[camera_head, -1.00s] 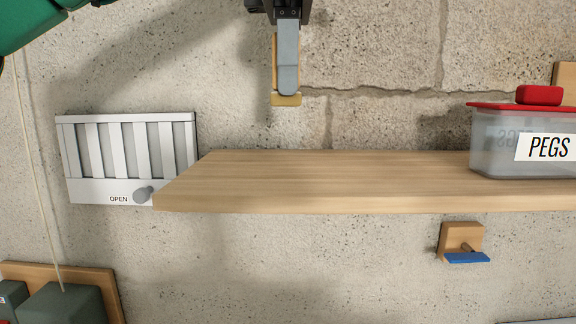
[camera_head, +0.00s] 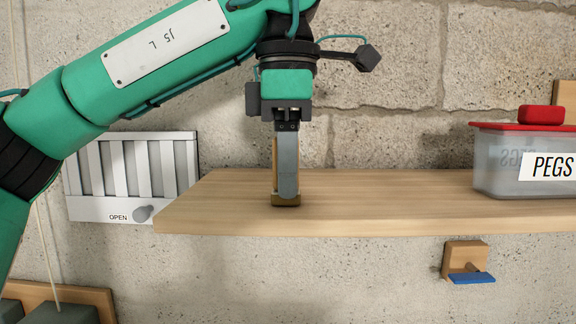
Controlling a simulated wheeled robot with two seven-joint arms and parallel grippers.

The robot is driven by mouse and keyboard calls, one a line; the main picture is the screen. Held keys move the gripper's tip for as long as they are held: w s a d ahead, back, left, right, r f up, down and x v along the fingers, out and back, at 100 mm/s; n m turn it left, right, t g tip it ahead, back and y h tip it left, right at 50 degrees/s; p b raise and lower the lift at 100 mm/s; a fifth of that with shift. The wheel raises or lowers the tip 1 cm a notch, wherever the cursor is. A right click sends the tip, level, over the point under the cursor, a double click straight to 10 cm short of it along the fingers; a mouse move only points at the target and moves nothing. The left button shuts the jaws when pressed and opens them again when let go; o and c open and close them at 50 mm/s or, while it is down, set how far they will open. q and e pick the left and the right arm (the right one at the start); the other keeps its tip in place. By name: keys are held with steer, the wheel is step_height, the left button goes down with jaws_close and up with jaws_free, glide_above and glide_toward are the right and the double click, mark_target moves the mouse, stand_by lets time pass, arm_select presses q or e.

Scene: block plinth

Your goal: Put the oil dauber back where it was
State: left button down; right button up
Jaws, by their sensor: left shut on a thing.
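My left gripper (camera_head: 286,170) points straight down over the left part of the wooden shelf (camera_head: 400,205). It is shut on a slim tan piece, which I take to be the oil dauber (camera_head: 285,201). My right gripper is out of view.
A clear box (camera_head: 508,165) with a red lid, marked PEGS, stands on the shelf at the right. A white slatted vent (camera_head: 100,207) with a knob is on the wall at the left. A small wooden wall bracket (camera_head: 462,258) with a blue piece hangs below the shelf. The shelf middle is clear.

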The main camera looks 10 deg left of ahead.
arm_select(q)
steer(key=shift+s+d+f, duration=0.15)
steer(key=c, duration=1.2)
jaws_free()
steer(key=shift+c, duration=0.2)
steer(key=shift+a+r, duration=0.15)
steer(key=shift+r, duration=2.15)
steer(key=shift+a+r, duration=0.15)
steer(key=shift+r, duration=2.15)
steer(key=shift+a+r, duration=0.15)
steer(key=shift+r, duration=2.15)
